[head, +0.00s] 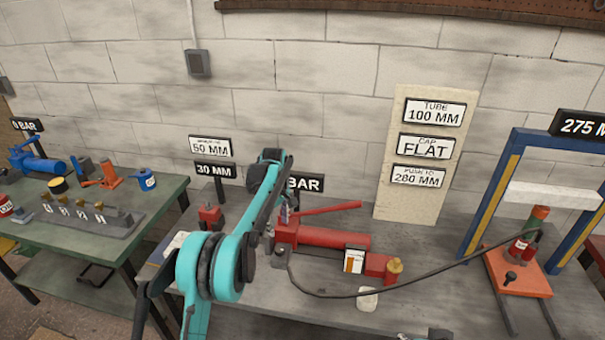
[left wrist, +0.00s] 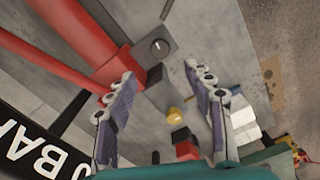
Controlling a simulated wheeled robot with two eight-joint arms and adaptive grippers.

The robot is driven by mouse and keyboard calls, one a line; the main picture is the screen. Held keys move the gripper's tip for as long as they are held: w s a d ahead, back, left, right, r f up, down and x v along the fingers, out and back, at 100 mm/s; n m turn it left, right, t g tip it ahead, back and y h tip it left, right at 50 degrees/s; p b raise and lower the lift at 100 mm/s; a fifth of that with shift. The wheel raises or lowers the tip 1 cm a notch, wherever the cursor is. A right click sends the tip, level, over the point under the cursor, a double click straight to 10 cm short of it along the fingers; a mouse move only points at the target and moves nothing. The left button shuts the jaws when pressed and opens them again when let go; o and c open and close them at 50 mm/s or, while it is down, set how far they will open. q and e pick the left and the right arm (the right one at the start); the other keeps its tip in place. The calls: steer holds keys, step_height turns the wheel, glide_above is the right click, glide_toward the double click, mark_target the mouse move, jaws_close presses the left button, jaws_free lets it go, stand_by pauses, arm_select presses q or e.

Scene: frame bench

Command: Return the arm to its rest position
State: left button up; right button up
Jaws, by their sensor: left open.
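My left arm (head: 222,265) is teal and black. It rises from the bottom of the head view, bends, and reaches over the grey bench. My left gripper (head: 285,212) hangs at the left end of the red hand pump (head: 335,237), partly hidden by the arm. In the left wrist view its two fingers (left wrist: 160,75) are spread apart with nothing between them. A grey valve block with a round knob (left wrist: 155,48) at the end of the red pump lies beyond the fingertips. I cannot tell whether a finger touches it.
A black hose (head: 420,285) runs from the pump to the blue press frame (head: 487,200) at right. Sign posts (head: 213,170) stand behind the arm. A small red bottle (head: 210,214) stands left of it. A green table (head: 160,205) with tools is at far left.

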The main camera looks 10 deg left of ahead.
arm_select(q)
steer(key=s+d+r+m+t, duration=0.25)
steer(key=s+r+m, duration=0.35)
steer(key=s+r, duration=0.9)
steer(key=s+f+m+t, duration=0.2)
steer(key=s+f+m, duration=0.1)
steer(key=s, duration=0.8)
steer(key=s+f+m+t, duration=0.2)
steer(key=s+f+m, duration=0.2)
steer(key=s, duration=0.7)
steer(key=shift+s+d+f+t, duration=0.15)
steer(key=shift+f+t, duration=0.2)
steer(key=shift+f, duration=0.1)
